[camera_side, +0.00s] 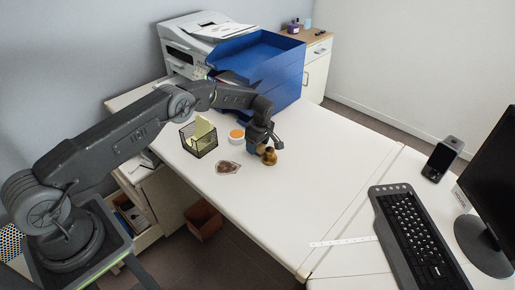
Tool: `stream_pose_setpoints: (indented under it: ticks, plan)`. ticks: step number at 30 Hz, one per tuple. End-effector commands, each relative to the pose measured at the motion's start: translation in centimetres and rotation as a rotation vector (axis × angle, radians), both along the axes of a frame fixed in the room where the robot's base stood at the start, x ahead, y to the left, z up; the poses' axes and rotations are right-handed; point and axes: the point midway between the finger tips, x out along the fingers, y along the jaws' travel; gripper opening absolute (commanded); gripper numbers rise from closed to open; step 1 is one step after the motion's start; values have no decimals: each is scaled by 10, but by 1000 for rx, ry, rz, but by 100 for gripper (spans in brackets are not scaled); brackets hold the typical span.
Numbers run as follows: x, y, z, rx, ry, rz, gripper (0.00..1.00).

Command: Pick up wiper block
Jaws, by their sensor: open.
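My gripper (267,147) is open and points down over the white desk. A small brown, rounded object (269,157) stands right at its fingertips; I cannot tell whether it is between the fingers or only beside them. To the left is a small white round thing with an orange top (237,136). A flat brownish, leaf-shaped piece (229,168) lies on the desk at the lower left. No item is plainly recognisable as the wiper block at this size.
A black mesh holder with yellow paper (199,139) stands left of the gripper. A large blue tray stack (275,72) and a printer (190,50) are behind. A keyboard (416,232), monitor and phone stand at the right. The middle right of the desk (310,190) is clear.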

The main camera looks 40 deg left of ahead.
Motion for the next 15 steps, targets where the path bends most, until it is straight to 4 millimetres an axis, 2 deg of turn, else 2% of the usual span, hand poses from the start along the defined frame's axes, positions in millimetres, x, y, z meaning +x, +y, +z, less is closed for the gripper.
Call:
stream_pose_setpoints:
  ticks: [5,15]
  plan:
    - [0,0,0,0,0,0,62]
    - [0,0,0,0,0,0,30]
